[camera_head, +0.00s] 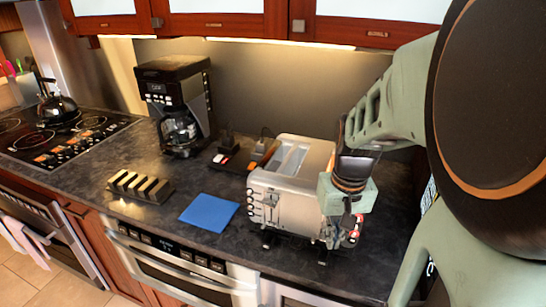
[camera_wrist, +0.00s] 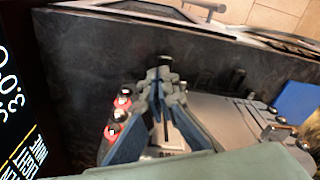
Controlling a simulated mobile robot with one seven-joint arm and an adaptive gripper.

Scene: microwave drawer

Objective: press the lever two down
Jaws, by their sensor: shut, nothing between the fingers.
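A silver toaster (camera_head: 280,205) stands on the dark counter, with its slots on top. Two black levers stick out low on its front: a left one (camera_head: 267,241) and a right one (camera_head: 322,256). In the wrist view the right lever (camera_wrist: 163,61) shows just past my fingertips, and the other lever (camera_wrist: 237,80) is off to the right. My gripper (camera_head: 346,228) is shut and empty, pointing down at the toaster's right front corner. Its fingertips (camera_wrist: 161,82) are close to the right lever; I cannot tell whether they touch it. Red-ringed knobs (camera_wrist: 112,130) sit beside the fingers.
Cabinets (camera_head: 350,32) hang above. The cooktop with a kettle (camera_head: 58,108) is far left. Counter front is clear.

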